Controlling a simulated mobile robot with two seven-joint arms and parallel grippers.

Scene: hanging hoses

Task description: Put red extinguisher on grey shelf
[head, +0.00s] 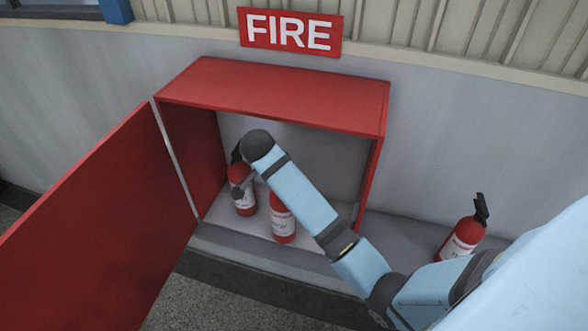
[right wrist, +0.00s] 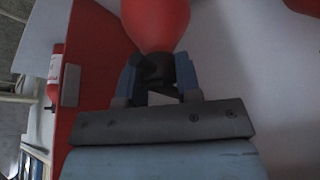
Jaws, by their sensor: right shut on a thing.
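Two red extinguishers are inside the open red cabinet (head: 270,90). My right arm reaches into it from the right. My right gripper (head: 242,184) is shut on the left extinguisher (head: 244,203), near its top; whether its base touches the cabinet floor is hard to tell. In the right wrist view the gripper (right wrist: 157,72) closes around the dark neck of this red extinguisher (right wrist: 155,22). The second extinguisher (head: 283,222) stands just to its right, partly behind my arm. A grey shelf (head: 395,238) runs along the wall. My left gripper is not in view.
A third red extinguisher (head: 462,238) stands on the grey shelf at the right, near my arm. The cabinet door (head: 100,210) is swung open to the left. A FIRE sign (head: 290,32) hangs above. The shelf between cabinet and third extinguisher looks clear.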

